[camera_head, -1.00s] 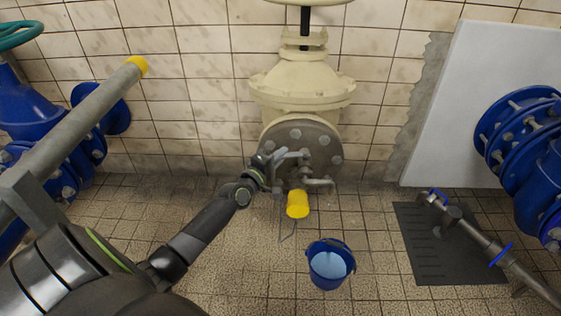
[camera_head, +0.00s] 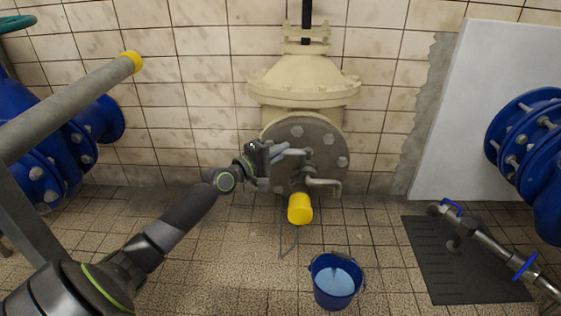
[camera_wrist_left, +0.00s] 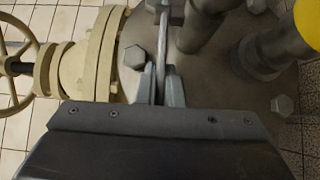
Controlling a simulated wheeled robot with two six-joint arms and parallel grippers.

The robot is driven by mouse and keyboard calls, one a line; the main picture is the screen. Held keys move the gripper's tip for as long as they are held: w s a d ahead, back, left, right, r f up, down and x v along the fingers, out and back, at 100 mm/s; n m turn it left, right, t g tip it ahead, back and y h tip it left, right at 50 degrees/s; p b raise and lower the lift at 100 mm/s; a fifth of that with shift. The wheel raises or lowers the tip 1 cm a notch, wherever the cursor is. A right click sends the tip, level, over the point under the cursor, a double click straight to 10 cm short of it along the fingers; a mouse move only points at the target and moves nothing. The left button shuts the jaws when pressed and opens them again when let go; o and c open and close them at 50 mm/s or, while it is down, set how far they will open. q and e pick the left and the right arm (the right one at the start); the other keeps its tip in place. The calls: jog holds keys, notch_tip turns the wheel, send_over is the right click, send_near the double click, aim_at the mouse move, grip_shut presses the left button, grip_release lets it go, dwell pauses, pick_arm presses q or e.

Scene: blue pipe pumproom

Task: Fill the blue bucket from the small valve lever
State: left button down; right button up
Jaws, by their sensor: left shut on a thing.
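The blue bucket (camera_head: 335,281) stands upright on the tiled floor, with pale blue water-like content showing inside. The small valve lever (camera_head: 290,152) is a thin grey bar on the pipework before the round grey flange (camera_head: 331,140). My left gripper (camera_head: 270,154) is at the lever; in the left wrist view its two fingers (camera_wrist_left: 162,88) are shut on the thin lever (camera_wrist_left: 161,50). A small grey spout (camera_head: 325,183) sticks out right of the yellow-capped pipe (camera_head: 300,208), above and behind the bucket. My right gripper is not in view.
A cream valve body (camera_head: 304,82) rises above the flange. Blue flanged pipes stand at left (camera_head: 85,135) and right (camera_head: 525,130). A dark mat (camera_head: 440,262) with a grey pipe lies right of the bucket. Floor between is clear.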

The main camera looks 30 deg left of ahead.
pick_arm(q)
jog(key=shift+a+r, duration=0.1)
dwell(0.3)
jog(key=c, duration=1.6)
grip_release()
jog(key=shift+o, duration=0.2)
